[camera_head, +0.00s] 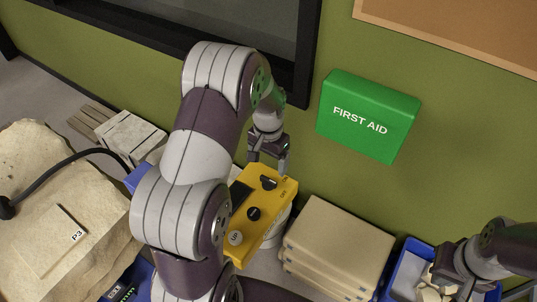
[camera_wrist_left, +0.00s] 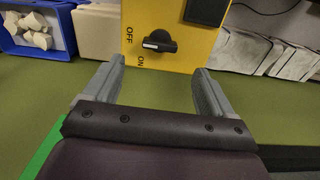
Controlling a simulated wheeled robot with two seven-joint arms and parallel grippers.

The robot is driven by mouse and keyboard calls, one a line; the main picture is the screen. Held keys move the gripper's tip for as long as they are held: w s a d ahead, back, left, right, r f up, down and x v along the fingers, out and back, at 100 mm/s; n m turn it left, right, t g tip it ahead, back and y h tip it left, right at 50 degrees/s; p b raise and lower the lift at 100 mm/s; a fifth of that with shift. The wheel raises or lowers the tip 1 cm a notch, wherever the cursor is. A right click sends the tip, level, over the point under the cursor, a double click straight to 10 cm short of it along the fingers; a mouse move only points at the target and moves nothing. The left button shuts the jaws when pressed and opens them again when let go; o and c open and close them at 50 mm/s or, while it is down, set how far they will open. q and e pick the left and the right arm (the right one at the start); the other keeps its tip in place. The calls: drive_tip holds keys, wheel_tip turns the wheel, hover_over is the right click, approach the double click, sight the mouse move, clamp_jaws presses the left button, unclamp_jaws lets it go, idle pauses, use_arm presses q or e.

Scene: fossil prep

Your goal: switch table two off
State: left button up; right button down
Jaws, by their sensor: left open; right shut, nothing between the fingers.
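A yellow control box (camera_head: 262,207) stands behind the slab, partly hidden by my left arm. Its black rotary switch (camera_head: 268,182) also shows in the left wrist view (camera_wrist_left: 160,43), beside the printed words OFF and ON. The switch's white mark points left in that view; I cannot tell which word it is set to. My left gripper (camera_head: 269,164) is open and empty, its fingers just beyond the box's switch end. In the wrist view the switch lies ahead, between the fingers (camera_wrist_left: 155,85). No table number is readable on the box. My right gripper (camera_head: 457,288) is shut at the lower right.
A pale slab marked P3 (camera_head: 55,240) fills the left, with a black flexible hose (camera_head: 70,162) over it. Stacked beige blocks (camera_head: 335,248) stand right of the box, then a blue bin (camera_head: 408,270) of pale pieces. A green first aid box (camera_head: 367,116) hangs on the wall.

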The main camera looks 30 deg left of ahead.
use_arm(q)
wheel_tip(320, 180, up, 5)
drive_tip(key=shift+r+b, duration=0.1)
drive_tip(key=shift+b, duration=0.2)
